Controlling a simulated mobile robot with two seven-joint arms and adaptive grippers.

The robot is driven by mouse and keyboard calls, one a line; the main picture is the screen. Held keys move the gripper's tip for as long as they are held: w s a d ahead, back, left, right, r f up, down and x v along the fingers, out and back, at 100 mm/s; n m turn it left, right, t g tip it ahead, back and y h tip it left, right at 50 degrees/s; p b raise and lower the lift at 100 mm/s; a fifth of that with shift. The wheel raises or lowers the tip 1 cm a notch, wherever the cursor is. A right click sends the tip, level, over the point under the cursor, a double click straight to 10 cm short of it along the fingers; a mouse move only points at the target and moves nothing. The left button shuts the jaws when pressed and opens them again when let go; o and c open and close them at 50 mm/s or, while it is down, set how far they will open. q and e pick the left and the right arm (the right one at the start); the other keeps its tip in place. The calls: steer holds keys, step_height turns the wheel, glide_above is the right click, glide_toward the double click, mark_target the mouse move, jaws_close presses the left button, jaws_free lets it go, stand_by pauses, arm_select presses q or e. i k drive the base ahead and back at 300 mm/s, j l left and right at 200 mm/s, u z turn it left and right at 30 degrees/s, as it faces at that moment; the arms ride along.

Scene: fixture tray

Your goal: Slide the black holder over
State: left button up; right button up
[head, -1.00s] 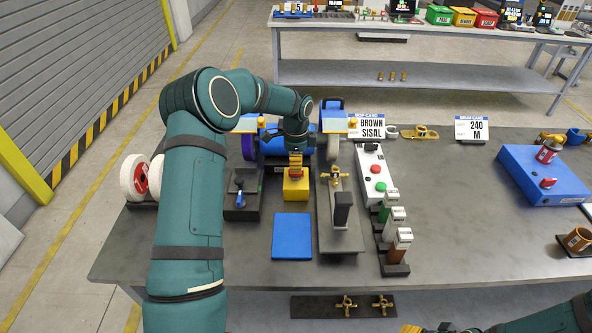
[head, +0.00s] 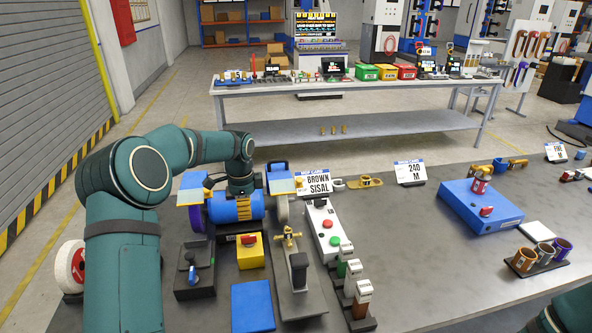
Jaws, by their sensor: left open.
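Several black holders are in the head view, and I cannot tell which one is meant. A black upright block (head: 299,270) stands on a grey plate (head: 290,303). A black rack (head: 361,322) to its right carries small green, white and brown-red pieces. Another black holder (head: 543,267) at the right carries cups. My left gripper (head: 241,190) is at the blue drum (head: 236,206), beyond the yellow box, and touches none of these holders. It is open; its fingers are mostly hidden by the wrist. My right gripper is out of view; only my right arm shows at the bottom right corner.
A yellow box (head: 250,256) with a red knob and a blue plate (head: 253,306) lie near the left arm. A white box (head: 322,229) with buttons stands beside the grey plate. A blue case (head: 482,208) sits right. The table's middle right is clear.

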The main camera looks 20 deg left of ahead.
mark_target(297, 264)
steer(key=k, duration=1)
